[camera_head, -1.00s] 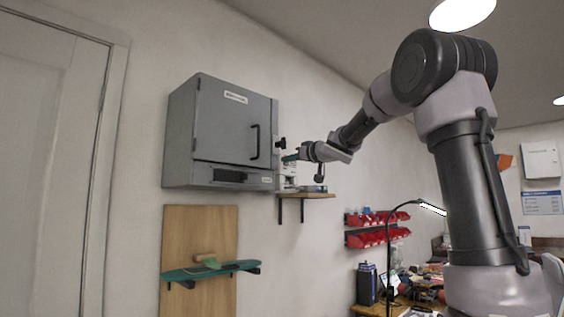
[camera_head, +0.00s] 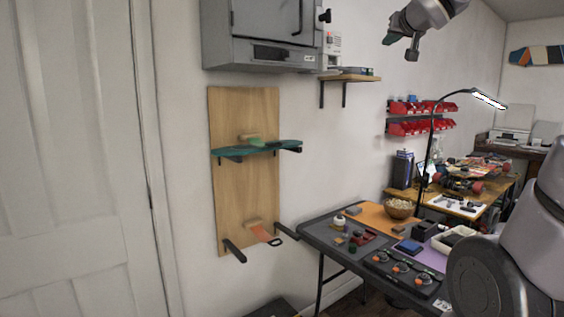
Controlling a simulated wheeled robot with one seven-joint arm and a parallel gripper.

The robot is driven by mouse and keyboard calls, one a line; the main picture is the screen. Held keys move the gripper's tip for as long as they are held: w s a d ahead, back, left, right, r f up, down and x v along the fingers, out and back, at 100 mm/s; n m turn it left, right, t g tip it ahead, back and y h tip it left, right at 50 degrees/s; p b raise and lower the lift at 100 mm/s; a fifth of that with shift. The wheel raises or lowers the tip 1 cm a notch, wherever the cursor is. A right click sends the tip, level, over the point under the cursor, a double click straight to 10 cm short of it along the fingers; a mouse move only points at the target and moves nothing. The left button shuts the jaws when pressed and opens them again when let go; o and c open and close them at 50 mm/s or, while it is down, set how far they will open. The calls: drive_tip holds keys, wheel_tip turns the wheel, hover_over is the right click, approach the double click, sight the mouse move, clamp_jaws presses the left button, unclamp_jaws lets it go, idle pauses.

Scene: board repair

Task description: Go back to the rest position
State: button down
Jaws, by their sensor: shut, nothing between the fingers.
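My gripper (camera_head: 389,38) shows at the top, right of the grey wall cabinet, with its dark fingers pointing down and left. It is shut and empty, apart from the cabinet and the small shelf. The grey cabinet (camera_head: 262,35) hangs on the wall with its door shut; its top is cut off by the frame. The part of my arm above the gripper runs out of the top edge, and another part shows large at the lower right.
A small wooden shelf (camera_head: 350,77) sits beside the cabinet. A teal board (camera_head: 262,147) rests on a wooden wall panel (camera_head: 230,190). Red bins (camera_head: 408,127) hang on the wall. A dark table (camera_head: 318,230) holds tools and parts; a desk lamp (camera_head: 488,100) stands behind. Open air surrounds the gripper.

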drive_tip(key=s+a+f+g, duration=0.1)
drive_tip(key=s+f+g, duration=0.2)
drive_tip(key=s+f, duration=0.4)
drive_tip(key=s+a+f+m+g+y, duration=0.1)
drive_tip(key=s+a+f+g, duration=0.1)
drive_tip(key=s+f, duration=0.6)
drive_tip(key=s+a+f+m+g+y, duration=0.1)
drive_tip(key=s+f+g, duration=0.3)
drive_tip(key=s+f, duration=0.4)
drive_tip(key=shift+s+a+g, duration=0.3)
drive_tip(key=shift+s+a, duration=0.25)
drive_tip(key=shift+s, duration=0.7)
